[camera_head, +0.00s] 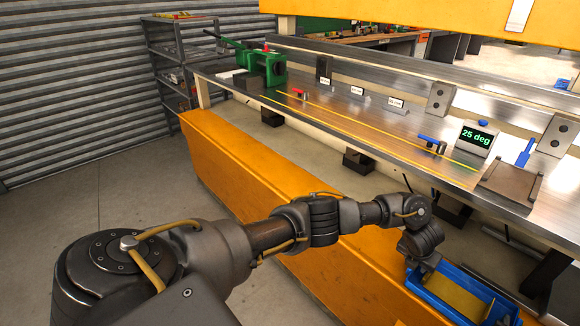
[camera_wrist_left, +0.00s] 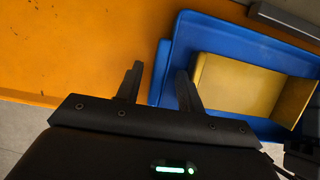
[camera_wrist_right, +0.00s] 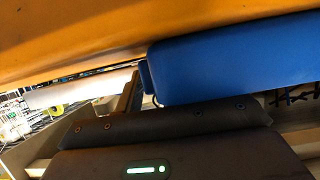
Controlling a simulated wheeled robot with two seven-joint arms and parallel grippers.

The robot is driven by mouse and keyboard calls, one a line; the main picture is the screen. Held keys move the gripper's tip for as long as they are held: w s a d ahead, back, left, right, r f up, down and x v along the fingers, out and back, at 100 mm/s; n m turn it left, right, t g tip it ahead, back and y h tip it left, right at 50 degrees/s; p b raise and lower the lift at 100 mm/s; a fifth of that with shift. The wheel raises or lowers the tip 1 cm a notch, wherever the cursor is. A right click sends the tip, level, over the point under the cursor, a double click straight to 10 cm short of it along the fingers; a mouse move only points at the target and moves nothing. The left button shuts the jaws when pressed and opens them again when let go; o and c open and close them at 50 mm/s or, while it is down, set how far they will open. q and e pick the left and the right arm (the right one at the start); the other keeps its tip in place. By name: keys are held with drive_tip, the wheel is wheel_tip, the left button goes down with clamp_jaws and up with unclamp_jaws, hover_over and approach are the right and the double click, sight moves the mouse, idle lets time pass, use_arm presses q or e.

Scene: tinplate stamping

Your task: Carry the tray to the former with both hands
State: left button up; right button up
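A blue tray (camera_head: 412,280) lies at the lower right of the head view, beside the orange bench front, with a gold-coloured piece (camera_head: 455,297) in it. My left arm reaches over to its near left end. In the left wrist view, my left gripper (camera_wrist_left: 160,78) has its fingers apart on either side of the tray's end (camera_wrist_left: 160,60), with gaps showing. In the right wrist view, one finger of my right gripper (camera_wrist_right: 133,90) stands beside a small tab on the tray (camera_wrist_right: 235,60); the other finger is hidden. A green lever machine (camera_head: 262,68) stands at the bench's far end; which device is the former is unclear.
The long metal bench (camera_head: 340,115) carries yellow lines, small labels, a red-handled piece (camera_head: 299,93), a blue-handled piece (camera_head: 432,143), a "25 deg" display (camera_head: 474,139) and a brown plate (camera_head: 512,183). Grey shelves (camera_head: 180,60) stand at the back left. Floor at left is clear.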

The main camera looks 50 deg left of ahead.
use_arm(q)
drive_tip(key=v, duration=0.8)
drive_tip(key=shift+w+r, duration=0.15)
drive_tip(key=shift+r, duration=0.1)
drive_tip(key=v, duration=0.3)
drive_tip(key=shift+s+r, duration=0.2)
drive_tip(key=shift+s, duration=0.1)
use_arm(e)
drive_tip(key=v, duration=1.2)
